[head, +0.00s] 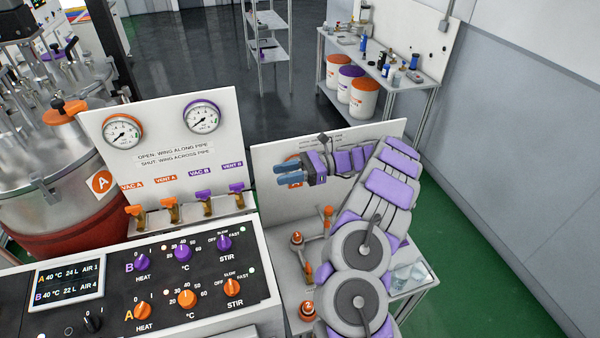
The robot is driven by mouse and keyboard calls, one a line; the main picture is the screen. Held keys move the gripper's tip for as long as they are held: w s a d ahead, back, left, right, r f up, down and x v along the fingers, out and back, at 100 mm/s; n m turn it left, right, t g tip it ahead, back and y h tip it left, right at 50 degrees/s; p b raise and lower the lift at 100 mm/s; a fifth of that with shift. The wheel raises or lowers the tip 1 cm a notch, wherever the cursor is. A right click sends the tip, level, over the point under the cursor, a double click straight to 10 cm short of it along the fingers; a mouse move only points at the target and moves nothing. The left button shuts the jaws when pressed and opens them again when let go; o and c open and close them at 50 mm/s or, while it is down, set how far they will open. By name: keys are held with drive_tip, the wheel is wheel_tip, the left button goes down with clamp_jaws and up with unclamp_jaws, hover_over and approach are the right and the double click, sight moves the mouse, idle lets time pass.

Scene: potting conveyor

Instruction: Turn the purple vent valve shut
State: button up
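The purple vent valve (237,189) is the rightmost in a row of small wing valves, under the label VENT B. It sits on a brass body at the foot of the white gauge panel (160,120). Its wing is too small to tell clearly whether it lies along or across the pipe. The purple VAC B valve (203,197) is just left of it. My gripper (289,175) is to the right of the vent valve and apart from it, with blue fingers pointing left. The fingers look close together with nothing visible between them; their exact opening is unclear.
Orange valves VAC A (135,212) and VENT A (170,206) are further left. A black control panel (110,262) with purple and orange knobs lies in front. A second white board (265,155) stands behind my gripper. A metal tank (45,170) is at left.

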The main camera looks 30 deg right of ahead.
drive_tip(key=d+p, duration=0.2)
drive_tip(key=p, duration=0.1)
drive_tip(key=s+d+p, duration=0.1)
drive_tip(key=d+p, duration=0.1)
drive_tip(key=p, duration=0.2)
drive_tip(key=shift+d, duration=0.3)
drive_tip(key=shift+f, duration=0.1)
drive_tip(key=shift+a, duration=0.15)
idle(0.4)
